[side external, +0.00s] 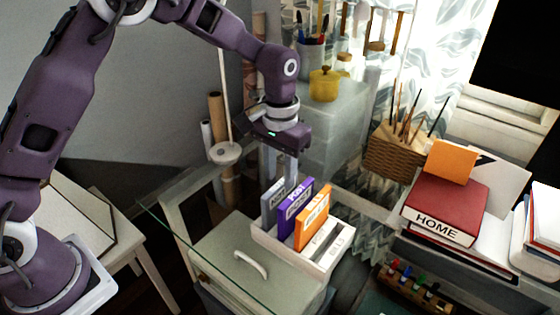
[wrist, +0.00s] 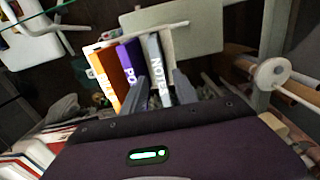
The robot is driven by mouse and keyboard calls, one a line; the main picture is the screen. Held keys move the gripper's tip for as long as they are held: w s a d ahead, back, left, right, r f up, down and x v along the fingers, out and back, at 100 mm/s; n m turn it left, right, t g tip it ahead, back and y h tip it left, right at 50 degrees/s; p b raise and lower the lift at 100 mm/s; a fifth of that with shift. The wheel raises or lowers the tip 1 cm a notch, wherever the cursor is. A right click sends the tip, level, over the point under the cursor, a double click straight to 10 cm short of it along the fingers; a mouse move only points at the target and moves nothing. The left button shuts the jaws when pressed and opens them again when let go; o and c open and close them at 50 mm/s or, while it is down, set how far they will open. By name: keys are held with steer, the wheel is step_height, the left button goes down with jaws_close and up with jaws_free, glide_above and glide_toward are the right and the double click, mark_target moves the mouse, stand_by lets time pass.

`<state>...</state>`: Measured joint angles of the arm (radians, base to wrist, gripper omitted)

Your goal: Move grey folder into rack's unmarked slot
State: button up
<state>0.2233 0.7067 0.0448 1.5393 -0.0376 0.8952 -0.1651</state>
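The grey folder (side external: 273,203), lettered NOTES on its spine, stands upright at the far left end of the white rack (side external: 287,256). The purple folder (side external: 292,213) and the orange folder (side external: 313,218) stand beside it. Slot space (side external: 322,240) without a folder shows at the rack's right end; I cannot make out its markings. My gripper (side external: 290,172) points down just above the grey folder. In the wrist view its two fingers (wrist: 162,86) are apart, one on each side of the grey folder's (wrist: 155,68) spine, with no clear grip.
The rack stands on a pale cabinet top (side external: 222,250) with a curved handle. A wicker basket (side external: 393,155) and a red HOME book (side external: 445,207) are to the right. A yellow pot (side external: 324,86) sits behind. Rolled tubes and a pole stand behind my gripper at left.

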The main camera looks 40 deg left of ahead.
step_height(320, 180, up, 5)
steer(key=shift+r, duration=0.2)
steer(key=s+a+r+t, duration=0.1)
steer(key=s+a+r, duration=0.2)
steer(key=s+r, duration=0.3)
steer(key=s+a+r+t, duration=0.2)
steer(key=s+a+r, duration=0.1)
steer(key=s+r, duration=0.4)
steer(key=s+a+f+t, duration=0.1)
steer(key=s+a+t, duration=0.1)
steer(key=s, duration=1.3)
steer(key=shift+s+a+f+t, duration=0.2)
steer(key=shift+a+f+t, duration=0.1)
steer(key=shift+a, duration=0.05)
